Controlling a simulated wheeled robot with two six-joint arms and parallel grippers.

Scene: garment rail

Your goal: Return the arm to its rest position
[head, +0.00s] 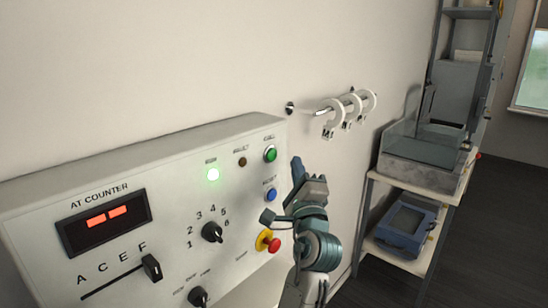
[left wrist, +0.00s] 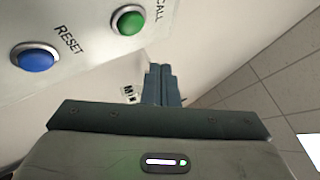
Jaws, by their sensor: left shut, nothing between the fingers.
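My left gripper (head: 297,165) is just off the right edge of the control panel (head: 140,150), beside the green CALL button (head: 270,154) and the blue RESET button (head: 270,195). My arm rises to it from the bottom of the head view. In the left wrist view the two fingers (left wrist: 162,85) are together and hold nothing. The green button (left wrist: 128,20) and blue button (left wrist: 36,58) show there to the upper left, apart from the fingers. My right gripper is in neither view.
A wall rail with white rings (head: 333,118) and a shelf cart (head: 405,260) stand to the right.

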